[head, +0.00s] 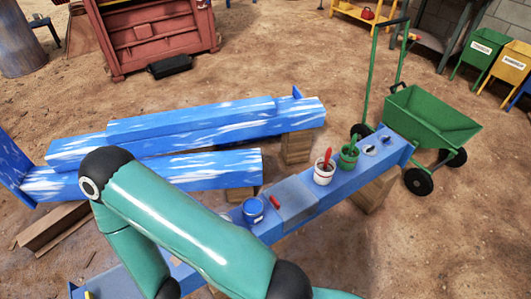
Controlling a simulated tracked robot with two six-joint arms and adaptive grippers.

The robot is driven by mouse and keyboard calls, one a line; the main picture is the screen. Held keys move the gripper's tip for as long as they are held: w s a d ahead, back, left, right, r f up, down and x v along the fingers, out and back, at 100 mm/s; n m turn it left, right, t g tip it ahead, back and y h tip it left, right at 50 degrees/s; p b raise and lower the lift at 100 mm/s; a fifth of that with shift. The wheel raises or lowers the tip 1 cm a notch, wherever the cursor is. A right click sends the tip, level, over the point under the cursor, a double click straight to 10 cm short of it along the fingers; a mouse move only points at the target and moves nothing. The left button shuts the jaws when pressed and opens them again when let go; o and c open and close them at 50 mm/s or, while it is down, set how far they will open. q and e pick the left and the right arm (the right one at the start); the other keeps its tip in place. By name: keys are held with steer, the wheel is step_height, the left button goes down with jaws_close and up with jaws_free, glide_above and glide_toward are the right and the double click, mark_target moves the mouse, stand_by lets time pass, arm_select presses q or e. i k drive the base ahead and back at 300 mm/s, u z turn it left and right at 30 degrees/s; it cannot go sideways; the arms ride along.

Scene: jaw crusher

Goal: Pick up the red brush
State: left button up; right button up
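A red brush handle (327,156) sticks up out of a white pot with red inside (323,175). Its lower part is hidden in the pot. The pot stands on a long blue beam (341,186). A small red object (275,202) lies on the beam by a grey patch; I cannot tell what it is. One of my teal arms crosses the lower left and covers part of the beam. Neither gripper shows in the head view.
A green pot (348,157) with a green handle and a blue pot (253,211) stand on the same beam. A green cart (432,116) stands beyond its far end. Streaked blue beams (190,167) lie at left. Bare dirt is free at lower right.

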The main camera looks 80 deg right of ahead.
mark_target(327, 155)
steer(key=u, duration=0.35)
steer(key=k, duration=2.15)
steer(key=u, duration=0.9)
steer(key=i, duration=0.1)
steer(key=z, duration=2.55)
steer(key=i, duration=0.75)
